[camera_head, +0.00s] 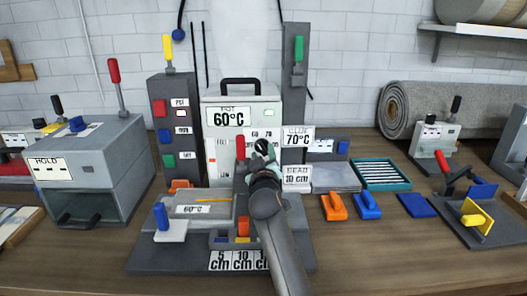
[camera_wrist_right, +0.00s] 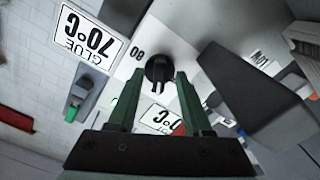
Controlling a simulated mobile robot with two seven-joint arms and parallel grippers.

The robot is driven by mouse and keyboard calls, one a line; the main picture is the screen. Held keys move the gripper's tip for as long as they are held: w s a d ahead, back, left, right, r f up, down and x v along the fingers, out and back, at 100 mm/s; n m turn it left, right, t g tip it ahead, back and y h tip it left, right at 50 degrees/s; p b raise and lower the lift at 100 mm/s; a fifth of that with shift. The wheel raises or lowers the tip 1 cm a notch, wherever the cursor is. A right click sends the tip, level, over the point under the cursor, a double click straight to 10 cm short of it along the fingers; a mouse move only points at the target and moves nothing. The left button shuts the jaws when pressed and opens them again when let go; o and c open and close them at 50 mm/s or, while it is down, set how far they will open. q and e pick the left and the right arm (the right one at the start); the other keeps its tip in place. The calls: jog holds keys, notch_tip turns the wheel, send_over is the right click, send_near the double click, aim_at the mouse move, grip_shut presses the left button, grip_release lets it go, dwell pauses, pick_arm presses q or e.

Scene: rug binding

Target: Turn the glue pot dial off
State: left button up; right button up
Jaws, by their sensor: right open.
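The glue pot dial (camera_wrist_right: 158,70) is a round black knob on a white panel in the right wrist view. Its grip bar points down in that view, toward my gripper. My right gripper (camera_wrist_right: 158,88) is open, with its two green fingers on either side of the knob's lower part; I cannot tell whether they touch it. In the head view my right gripper (camera_head: 262,150) is in front of the white panel with its scale numbers (camera_head: 264,133) and hides the dial. The "GLUE 70°C" sign (camera_head: 298,136) stands just right of it. My left gripper is out of view.
A white box marked "HOT 60°C" (camera_head: 240,110) stands behind. A grey press with a blue handle (camera_head: 161,216) lies below left of my arm. A grey "HOLD" machine (camera_head: 90,165) is at left. A teal tray (camera_head: 381,174) and orange clamp (camera_head: 334,207) are at right.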

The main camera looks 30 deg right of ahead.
jog(key=shift+w+d, duration=0.1)
jog(key=shift+w, duration=0.1)
jog(key=shift+r, duration=0.1)
jog(key=shift+c, duration=0.2)
grip_shut()
dwell(0.3)
